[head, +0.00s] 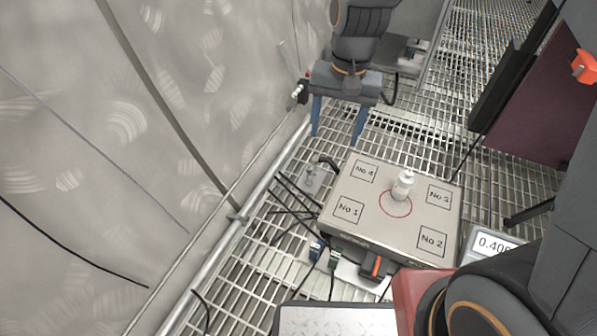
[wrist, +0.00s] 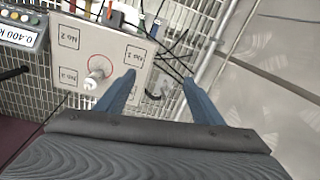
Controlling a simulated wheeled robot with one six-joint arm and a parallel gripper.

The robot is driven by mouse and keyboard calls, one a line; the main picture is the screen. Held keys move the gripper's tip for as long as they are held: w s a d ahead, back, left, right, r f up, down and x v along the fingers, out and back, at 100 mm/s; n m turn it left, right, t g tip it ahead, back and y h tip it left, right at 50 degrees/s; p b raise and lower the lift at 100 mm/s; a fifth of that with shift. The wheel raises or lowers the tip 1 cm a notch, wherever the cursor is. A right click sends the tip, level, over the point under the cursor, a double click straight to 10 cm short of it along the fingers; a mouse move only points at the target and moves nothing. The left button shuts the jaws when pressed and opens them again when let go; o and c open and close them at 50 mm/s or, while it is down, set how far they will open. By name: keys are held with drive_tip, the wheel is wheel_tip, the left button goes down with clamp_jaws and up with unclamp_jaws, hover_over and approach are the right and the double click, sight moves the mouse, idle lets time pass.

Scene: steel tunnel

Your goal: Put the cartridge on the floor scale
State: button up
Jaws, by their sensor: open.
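The cartridge (head: 403,184) is a small white cylinder with a cap. It stands upright on the floor scale (head: 375,228), at the upper edge of the red circle in the middle of its plate. In the wrist view the cartridge (wrist: 97,70) also stands on the scale (wrist: 68,56), by the red circle. My gripper (head: 338,138) has two blue fingers, spread apart and empty, above and behind the scale's far left corner. In the wrist view the fingers (wrist: 160,92) point toward the scale, with the cartridge outside them to the left.
A display (head: 492,243) reading about 0.40 stands right of the scale; the wrist view shows it as 0.400 (wrist: 18,28). Cables (head: 290,205) lie on the grating left of the scale. A pale tunnel wall (head: 130,120) with a pipe bounds the left. Open grating lies behind the scale.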

drive_tip(key=s+a+r+n, duration=0.3)
drive_tip(key=s+r+n, duration=0.1)
drive_tip(key=s, duration=0.5)
drive_tip(key=s+a+r+n, duration=0.4)
drive_tip(key=s, duration=0.6)
drive_tip(key=shift+s+n+y, duration=0.3)
drive_tip(key=shift+n, duration=0.1)
drive_tip(key=shift+a, duration=0.1)
drive_tip(key=d+r+m+p, duration=0.3)
drive_tip(key=d+r+p, duration=0.7)
drive_tip(key=r+p, duration=0.3)
drive_tip(key=d+r+m+h+p, duration=0.1)
drive_tip(key=d+r+m+p, duration=0.2)
drive_tip(key=d+r+p, duration=0.7)
wheel_tip(320, 180, up, 3)
drive_tip(key=p, duration=0.9)
drive_tip(key=shift+s+d+r, duration=0.15)
drive_tip(key=shift+d+r, duration=0.05)
drive_tip(key=shift+d, duration=0.15)
